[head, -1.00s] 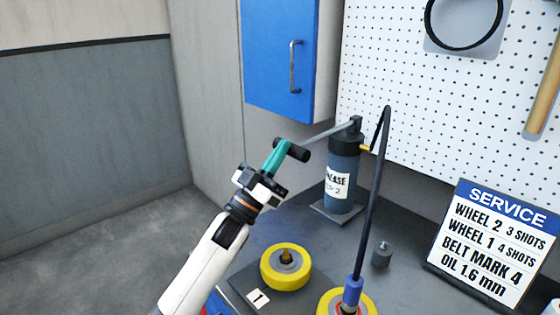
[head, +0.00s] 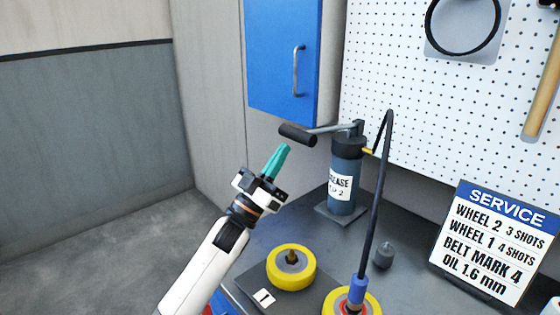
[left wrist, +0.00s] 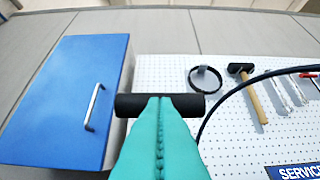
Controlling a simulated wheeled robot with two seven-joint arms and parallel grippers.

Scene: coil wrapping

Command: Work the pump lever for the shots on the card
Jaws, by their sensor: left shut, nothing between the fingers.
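The grease pump (head: 343,180) is a dark blue cylinder with a "GREASE" label, upright on the bench. Its grey lever (head: 332,129) reaches left from the top and ends in a black grip (head: 297,134). In the left wrist view the black grip (left wrist: 130,105) lies across beyond the fingertips (left wrist: 160,100). The service card (head: 495,240) reads wheel 2, 3 shots; wheel 1, 4 shots. My right gripper is out of view.
A yellow wheel (head: 291,266) sits by a "1" tag. The black hose (head: 374,200) runs from the pump to a blue-ended coupler (head: 358,289) on a second yellow wheel (head: 335,302). A small grey cylinder (head: 384,256) stands on the bench. A blue cabinet (head: 280,60) hangs behind.

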